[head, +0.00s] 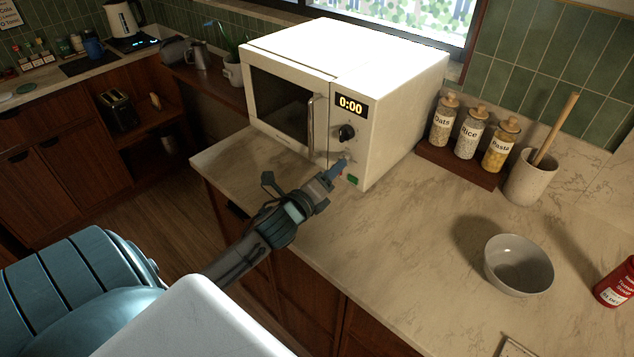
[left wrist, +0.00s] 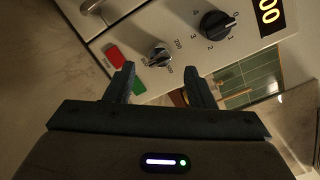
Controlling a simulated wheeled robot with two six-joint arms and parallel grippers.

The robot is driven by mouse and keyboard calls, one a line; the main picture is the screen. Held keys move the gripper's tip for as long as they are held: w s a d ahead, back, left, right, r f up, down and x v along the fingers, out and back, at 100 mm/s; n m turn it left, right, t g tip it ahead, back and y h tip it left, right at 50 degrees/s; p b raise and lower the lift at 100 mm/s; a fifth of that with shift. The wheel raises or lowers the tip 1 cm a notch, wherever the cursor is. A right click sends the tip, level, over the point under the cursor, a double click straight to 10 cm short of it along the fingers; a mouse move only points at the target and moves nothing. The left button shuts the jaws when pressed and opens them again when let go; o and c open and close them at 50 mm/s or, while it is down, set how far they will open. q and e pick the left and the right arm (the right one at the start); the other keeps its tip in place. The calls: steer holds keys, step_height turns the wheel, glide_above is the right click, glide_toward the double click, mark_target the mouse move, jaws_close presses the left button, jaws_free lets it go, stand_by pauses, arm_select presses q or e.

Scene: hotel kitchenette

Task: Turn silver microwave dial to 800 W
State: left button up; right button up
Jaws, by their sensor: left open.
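The white microwave (head: 390,90) stands on the counter with its door shut and its display at 0:00. The silver dial (left wrist: 158,55) sits low on its panel, with 200 printed beside it; the other marks are too small to read surely, and so is its pointer. A black dial (left wrist: 213,24) with small numbers is above it; it also shows in the head view (head: 346,133). My left gripper (left wrist: 160,82) is open and empty, its fingers pointing at the panel just short of the silver dial. My right gripper is out of view.
A red button (left wrist: 115,56) and a green button (left wrist: 138,87) flank the silver dial's lower side. Jars of oats, rice and pasta (head: 470,135) stand right of the microwave. A grey bowl (head: 518,280) is on the counter; the counter before the microwave is clear.

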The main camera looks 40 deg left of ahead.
arm_select(q)
steer(key=s+b, duration=0.2)
steer(key=s, duration=0.4)
steer(key=shift+d+f, duration=0.1)
steer(key=shift+f, duration=0.05)
steer(key=shift+s, duration=0.7)
